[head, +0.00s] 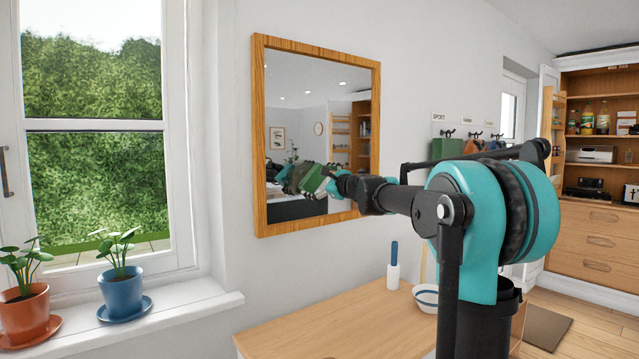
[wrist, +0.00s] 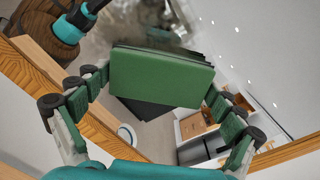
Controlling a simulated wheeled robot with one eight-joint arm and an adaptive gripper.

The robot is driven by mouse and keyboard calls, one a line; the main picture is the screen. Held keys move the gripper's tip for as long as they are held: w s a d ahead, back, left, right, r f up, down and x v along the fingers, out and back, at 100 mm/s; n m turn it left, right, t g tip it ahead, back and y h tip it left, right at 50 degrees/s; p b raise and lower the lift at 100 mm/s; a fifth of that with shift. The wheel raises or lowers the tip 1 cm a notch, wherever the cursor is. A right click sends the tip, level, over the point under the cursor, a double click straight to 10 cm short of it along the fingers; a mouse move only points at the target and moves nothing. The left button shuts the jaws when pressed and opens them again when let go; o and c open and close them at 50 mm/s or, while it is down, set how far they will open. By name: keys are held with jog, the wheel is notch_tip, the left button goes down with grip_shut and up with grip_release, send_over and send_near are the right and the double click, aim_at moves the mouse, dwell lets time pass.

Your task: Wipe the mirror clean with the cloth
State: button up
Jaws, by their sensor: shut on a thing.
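The mirror (head: 310,95) hangs on the white wall in a wooden frame; its glass also fills much of the wrist view (wrist: 225,35). A blurry grey smudge (wrist: 150,28) shows on the glass beyond the cloth in the wrist view. The cloth (wrist: 160,78) is a green folded rectangle. My gripper (wrist: 158,92) is shut on it, one finger on each side. In the head view my gripper (head: 328,184) is at the lower part of the mirror, with its reflection beside it. I cannot tell whether the cloth touches the glass.
A wooden table (head: 310,330) stands below the mirror, with a blue-handled brush (head: 393,268) and a bowl (head: 427,297). Potted plants (head: 121,290) stand on the windowsill at left. Hooks with hanging things (head: 472,145) are on the wall to the right.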

aim_at(287, 175)
jog(key=shift+s+a, duration=0.85)
jog(key=shift+a, duration=0.45)
jog(key=shift+s+a, duration=0.85)
jog(key=shift+a, duration=0.45)
jog(key=shift+s+a, duration=0.85)
jog(key=shift+a, duration=0.45)
jog(key=shift+r, duration=1.15)
jog(key=shift+w+d, duration=1)
jog(key=shift+d, duration=0.45)
jog(key=shift+w+d, duration=1)
jog(key=shift+d, duration=0.5)
jog(key=shift+w+d, duration=1)
jog(key=shift+d, duration=0.45)
jog(key=shift+v, duration=2.95)
jog(key=shift+v, duration=1.5)
